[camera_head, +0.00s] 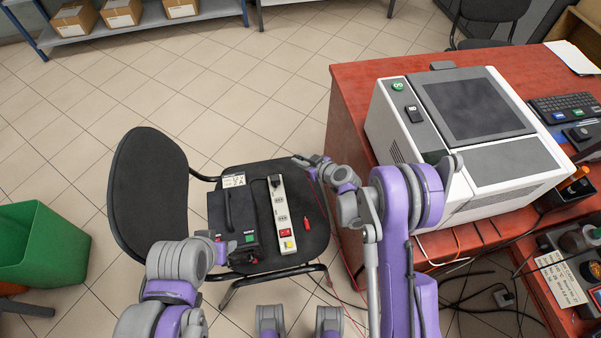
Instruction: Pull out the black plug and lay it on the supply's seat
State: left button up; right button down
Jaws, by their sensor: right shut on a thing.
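The black box-shaped supply (232,215) lies on the dark chair seat (302,252), with a green switch at its near end. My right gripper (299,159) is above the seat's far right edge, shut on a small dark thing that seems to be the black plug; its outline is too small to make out. A small red plug (305,223) lies on the seat to the right of the power strip. My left gripper (240,256) is at the supply's near end; its fingers blur into dark parts there, and whether they are open is unclear.
A pale power strip (284,216) lies beside the supply, with a black mains plug (275,182) in its far end. The red desk (345,120) with a grey machine (450,135) stands close at right. A green bin (42,245) stands at left. Thin leads hang between chair and desk.

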notch_tip(320, 180, down, 3)
jog(key=s+b, duration=0.2)
jog(key=b, duration=0.6)
send_over(301, 192)
notch_tip(301, 192, down, 7)
jog(key=shift+f+b, duration=1.35)
jog(key=shift+f, duration=1.85)
pick_arm(q)
notch_tip(301, 192, down, 13)
jog(key=s, duration=0.1)
jog(key=shift+s, duration=0.15)
pick_arm(e)
jog(key=c, duration=0.7)
grip_release()
jog(key=p+v, duration=0.1)
jog(key=v, duration=1)
jog(key=shift+a+r, duration=0.1)
pick_arm(q)
jog(key=shift+s+r, duration=0.1)
jog(key=shift+r, duration=0.75)
